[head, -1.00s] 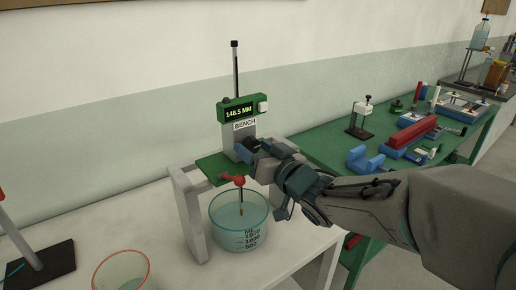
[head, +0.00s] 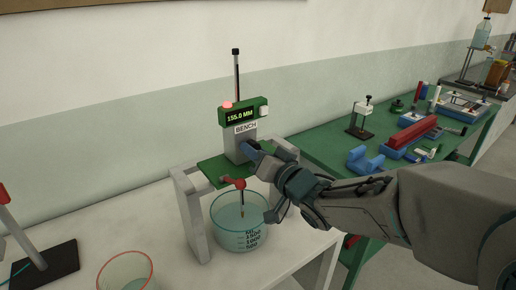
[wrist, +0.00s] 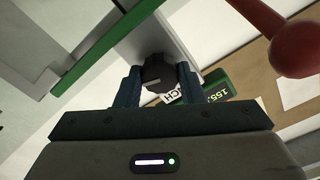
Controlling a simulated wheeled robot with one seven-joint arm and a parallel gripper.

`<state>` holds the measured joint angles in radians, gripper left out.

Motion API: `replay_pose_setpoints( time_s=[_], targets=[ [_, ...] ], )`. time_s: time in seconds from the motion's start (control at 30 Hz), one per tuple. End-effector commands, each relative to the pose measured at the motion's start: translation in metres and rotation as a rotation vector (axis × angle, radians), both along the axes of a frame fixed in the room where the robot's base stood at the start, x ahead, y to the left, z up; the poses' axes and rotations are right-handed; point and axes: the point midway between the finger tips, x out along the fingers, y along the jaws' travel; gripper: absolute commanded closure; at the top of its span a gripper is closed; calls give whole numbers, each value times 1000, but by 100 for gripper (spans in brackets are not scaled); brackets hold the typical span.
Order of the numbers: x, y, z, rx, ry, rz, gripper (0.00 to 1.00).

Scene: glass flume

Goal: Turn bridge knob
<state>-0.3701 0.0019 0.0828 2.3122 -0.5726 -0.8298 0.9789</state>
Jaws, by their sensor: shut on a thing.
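The bridge device stands on a green plate (head: 215,170) on a grey frame. Its grey column (head: 238,148) carries a BENCH label (head: 245,127) and a display (head: 239,116) reading 155.0 MM. A red lamp (head: 226,105) glows beside the display. In the wrist view the dark round bridge knob (wrist: 158,74) with a light pointer line sits between both fingers. My gripper (wrist: 160,85) is shut on it; in the head view the gripper (head: 264,154) hides the knob from sight.
A red-knobbed pointer (head: 232,183) hangs over a glass beaker (head: 240,238) of water below the plate. An empty red-rimmed beaker (head: 125,272) and a stand (head: 45,265) are at front left. A green table (head: 330,150) with instruments lies right, behind my arm.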

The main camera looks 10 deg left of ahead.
Motion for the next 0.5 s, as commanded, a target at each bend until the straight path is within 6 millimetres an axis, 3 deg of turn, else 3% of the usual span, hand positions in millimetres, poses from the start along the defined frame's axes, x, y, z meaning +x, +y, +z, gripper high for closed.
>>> replay_pose_setpoints(
  time_s=[0.43, 0.47, 0.5],
  targets=[
    [-1, 1, 0, 51, 59, 2, 88],
    [-1, 1, 0, 51, 59, 2, 62],
    [-1, 1, 0, 51, 59, 2, 51]
  ],
)
